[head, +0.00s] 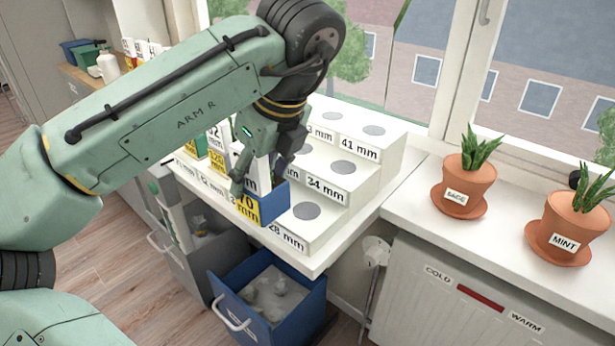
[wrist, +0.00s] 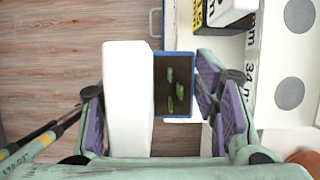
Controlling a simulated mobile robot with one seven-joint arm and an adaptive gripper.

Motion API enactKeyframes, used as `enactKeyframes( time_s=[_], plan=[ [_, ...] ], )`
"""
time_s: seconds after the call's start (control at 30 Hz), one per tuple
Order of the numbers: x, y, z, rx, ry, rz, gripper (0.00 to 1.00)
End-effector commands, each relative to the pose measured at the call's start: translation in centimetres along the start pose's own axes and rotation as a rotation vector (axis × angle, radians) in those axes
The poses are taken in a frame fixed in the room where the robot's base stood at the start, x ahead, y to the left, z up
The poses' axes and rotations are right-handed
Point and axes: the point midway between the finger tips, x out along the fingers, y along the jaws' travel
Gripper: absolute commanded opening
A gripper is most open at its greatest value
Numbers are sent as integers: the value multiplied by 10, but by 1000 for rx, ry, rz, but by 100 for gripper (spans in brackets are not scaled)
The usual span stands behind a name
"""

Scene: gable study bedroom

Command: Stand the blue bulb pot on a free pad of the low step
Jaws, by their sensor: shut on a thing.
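The blue bulb pot (head: 273,204), with a yellow "70 mm" label, is in my gripper (head: 258,178), held upright near the front of the stepped white stand. In the wrist view the pot (wrist: 173,90) shows dark soil and green shoots. It sits between my gripper's fingers (wrist: 158,115), with a white block-like part (wrist: 128,95) against its left side; I cannot tell whether that belongs to the pot. The low step (head: 283,236), labelled 28 mm, has a bare grey pad (head: 306,211) right of the pot. Pads further left are hidden by my arm and other pots.
Higher steps carry bare pads at 34 mm (head: 342,167) and 41 mm (head: 373,130). Other labelled pots (head: 216,150) stand left of my gripper. An open blue bin (head: 268,290) is below the sill. Terracotta pots, sage (head: 463,185) and mint (head: 570,230), stand at right.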

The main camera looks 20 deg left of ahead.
Motion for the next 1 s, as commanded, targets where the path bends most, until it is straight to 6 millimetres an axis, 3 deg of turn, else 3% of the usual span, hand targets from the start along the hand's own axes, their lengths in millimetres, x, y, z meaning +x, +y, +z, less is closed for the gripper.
enactKeyframes(
  time_s=[0.2,0.33,0.57,0.8,1.0],
  plan=[
    [-4,-53,-16,3,0,-2,12],
    [-4,-70,-22,0,0,-1,12],
    [-4,-84,-27,0,0,-1,12],
    [26,-84,-39,-2,-2,1,12],
    [30,-84,-41,-3,-1,0,12]
  ],
)
